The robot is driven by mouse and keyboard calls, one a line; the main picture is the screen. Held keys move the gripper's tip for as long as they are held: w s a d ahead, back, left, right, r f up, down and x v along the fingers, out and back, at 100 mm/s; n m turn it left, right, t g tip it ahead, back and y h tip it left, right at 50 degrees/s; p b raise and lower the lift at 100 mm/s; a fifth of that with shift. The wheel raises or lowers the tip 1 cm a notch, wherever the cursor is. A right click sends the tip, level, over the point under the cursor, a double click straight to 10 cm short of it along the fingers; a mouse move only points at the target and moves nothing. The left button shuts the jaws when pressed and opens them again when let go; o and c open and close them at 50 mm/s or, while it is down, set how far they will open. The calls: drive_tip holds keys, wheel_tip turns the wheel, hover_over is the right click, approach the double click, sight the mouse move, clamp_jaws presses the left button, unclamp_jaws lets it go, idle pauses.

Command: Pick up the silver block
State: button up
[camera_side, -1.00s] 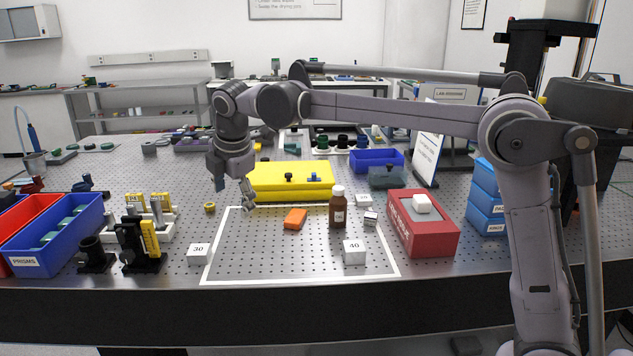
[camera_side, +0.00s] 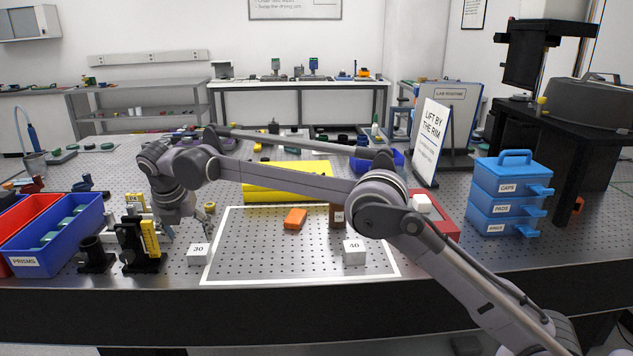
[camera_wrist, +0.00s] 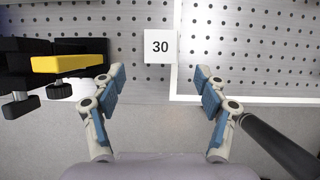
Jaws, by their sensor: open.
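A pale silver-grey block marked 30 (camera_side: 199,254) sits on the perforated table, just left of the white outlined area. In the wrist view the block (camera_wrist: 160,46) lies beyond my fingertips, roughly centred between them and apart from both. My gripper (camera_wrist: 159,80) is open and empty. In the side view my gripper (camera_side: 185,230) is low behind and left of this block, partly hidden by a black and yellow mount. A similar light block marked with a number (camera_side: 354,252) stands inside the outlined area. I cannot tell from the colour alone which block is the silver one.
The black and yellow mount (camera_side: 142,245) stands close left of my gripper and also shows in the wrist view (camera_wrist: 60,64). The area's left front is clear.

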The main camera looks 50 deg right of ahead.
sight(198, 251)
drive_tip(key=shift+x, duration=3.4)
drive_tip(key=shift+s, duration=0.1)
drive_tip(key=c, duration=1.4)
